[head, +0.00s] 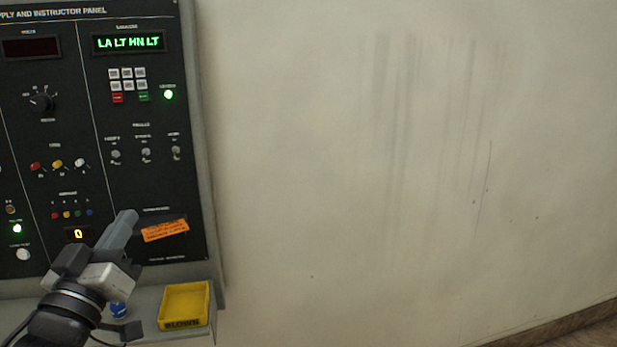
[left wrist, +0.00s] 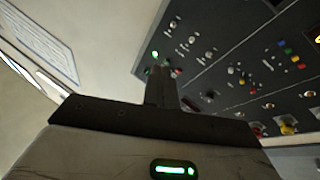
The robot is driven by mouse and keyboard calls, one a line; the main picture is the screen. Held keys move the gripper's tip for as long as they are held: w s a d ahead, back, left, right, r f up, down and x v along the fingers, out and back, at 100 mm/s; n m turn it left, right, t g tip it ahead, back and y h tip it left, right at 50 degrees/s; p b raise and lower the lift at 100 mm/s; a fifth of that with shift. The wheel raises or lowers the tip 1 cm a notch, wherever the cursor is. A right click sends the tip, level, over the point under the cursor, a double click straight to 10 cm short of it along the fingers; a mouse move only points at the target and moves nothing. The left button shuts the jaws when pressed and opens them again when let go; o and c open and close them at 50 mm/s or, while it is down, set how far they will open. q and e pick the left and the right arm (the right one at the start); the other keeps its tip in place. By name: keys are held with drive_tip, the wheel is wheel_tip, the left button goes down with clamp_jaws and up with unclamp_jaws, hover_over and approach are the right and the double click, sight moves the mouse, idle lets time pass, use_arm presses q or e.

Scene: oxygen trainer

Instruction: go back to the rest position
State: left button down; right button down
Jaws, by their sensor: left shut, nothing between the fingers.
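My left gripper (head: 124,222) shows at the lower left of the head view, in front of the lower part of the black instructor panel (head: 150,60). Its fingers are shut with nothing between them and point up and to the right. In the left wrist view the shut fingers (left wrist: 160,85) stand up in the middle, with the panel (left wrist: 225,70) behind and to the right. I cannot tell whether the fingertips touch the panel. My right gripper is not in view.
A yellow tray (head: 206,305) marked BLOWN stands on the grey shelf below the panel, right of my left gripper. An orange label (head: 165,231) is on the panel. Lit green text shows on the display (head: 129,43). The wall (head: 400,170) to the right is bare.

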use_arm(q)
drive_tip(key=s+d+f+m+g, duration=0.1)
drive_tip(key=s+d+f+g, duration=0.2)
drive_tip(key=f, duration=0.8)
drive_tip(key=s+d+f+m+g, duration=0.1)
drive_tip(key=s+d+f+g, duration=0.2)
drive_tip(key=f, duration=0.8)
drive_tip(key=s+d+f+m+g, duration=0.1)
drive_tip(key=s+d+f+g, duration=0.1)
drive_tip(key=s+f, duration=0.4)
drive_tip(key=s+d+f+m+g+h, duration=0.1)
drive_tip(key=s+d+f+g, duration=0.2)
drive_tip(key=s+f, duration=0.4)
drive_tip(key=shift+s+d+f+g+h, duration=0.25)
drive_tip(key=shift+d+f+g+h, duration=0.05)
drive_tip(key=shift+d+f, duration=0.5)
